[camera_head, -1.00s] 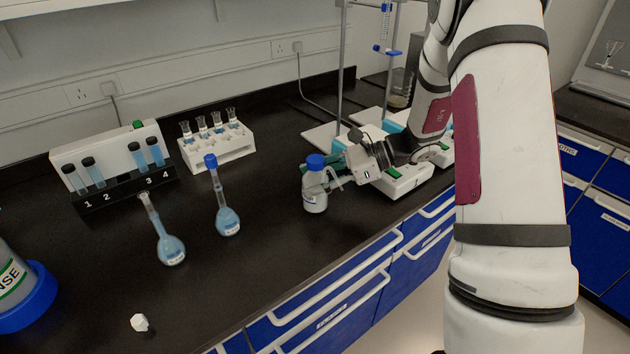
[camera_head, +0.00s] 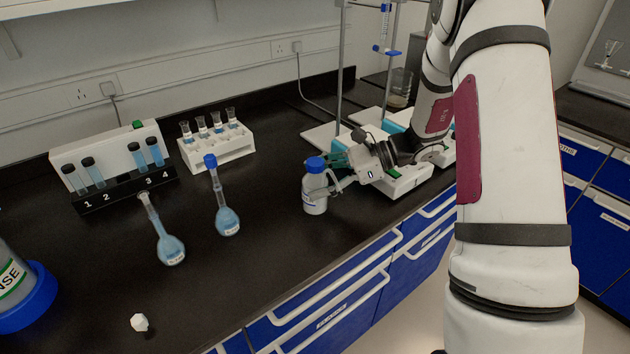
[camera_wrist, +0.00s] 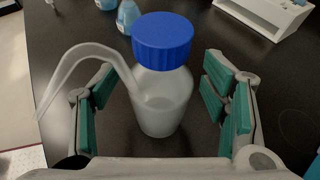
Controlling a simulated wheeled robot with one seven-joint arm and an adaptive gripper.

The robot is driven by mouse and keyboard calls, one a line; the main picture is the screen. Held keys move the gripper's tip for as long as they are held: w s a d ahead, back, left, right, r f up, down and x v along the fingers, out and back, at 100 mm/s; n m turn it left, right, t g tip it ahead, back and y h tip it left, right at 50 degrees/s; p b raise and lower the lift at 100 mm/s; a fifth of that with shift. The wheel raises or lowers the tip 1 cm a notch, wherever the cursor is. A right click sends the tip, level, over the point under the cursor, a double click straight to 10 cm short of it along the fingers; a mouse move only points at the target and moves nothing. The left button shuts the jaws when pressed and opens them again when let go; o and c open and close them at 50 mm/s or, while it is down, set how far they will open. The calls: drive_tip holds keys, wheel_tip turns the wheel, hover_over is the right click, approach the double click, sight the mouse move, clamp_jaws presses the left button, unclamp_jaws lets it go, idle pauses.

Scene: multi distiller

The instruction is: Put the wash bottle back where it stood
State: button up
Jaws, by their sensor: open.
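The wash bottle (camera_head: 315,189) is a white bottle with a blue cap and a bent spout. It stands upright on the black bench top, near the front edge in the head view. In the wrist view the wash bottle (camera_wrist: 160,98) stands between the green pads of my gripper (camera_wrist: 163,112). Dark bench shows between each pad and the bottle, so the fingers look clear of it. The spout reaches left over the left finger. In the head view my gripper (camera_head: 345,168) is just behind and right of the bottle, partly hidden by it.
Two volumetric flasks (camera_head: 227,215) (camera_head: 170,245) with blue liquid stand left of the bottle. A white stopper (camera_head: 139,322) lies in front. A numbered tube rack (camera_head: 125,190) and a white vial rack (camera_head: 218,148) stand behind. Low white devices (camera_head: 400,184) are to the right.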

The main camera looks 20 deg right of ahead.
drive_tip(key=v, duration=1.1)
drive_tip(key=s+a+r+n+g+h, duration=0.4)
drive_tip(key=s+a+r+n, duration=0.5)
drive_tip(key=s+a, duration=0.3)
drive_tip(key=s+d+n+t+h, duration=0.2)
drive_tip(key=s+n+h, duration=0.6)
drive_tip(key=s+n, duration=0.4)
drive_tip(key=s+t, duration=0.1)
drive_tip(key=s, duration=0.4)
drive_tip(key=shift+h, duration=0.4)
drive_tip(key=shift+s+r, duration=0.1)
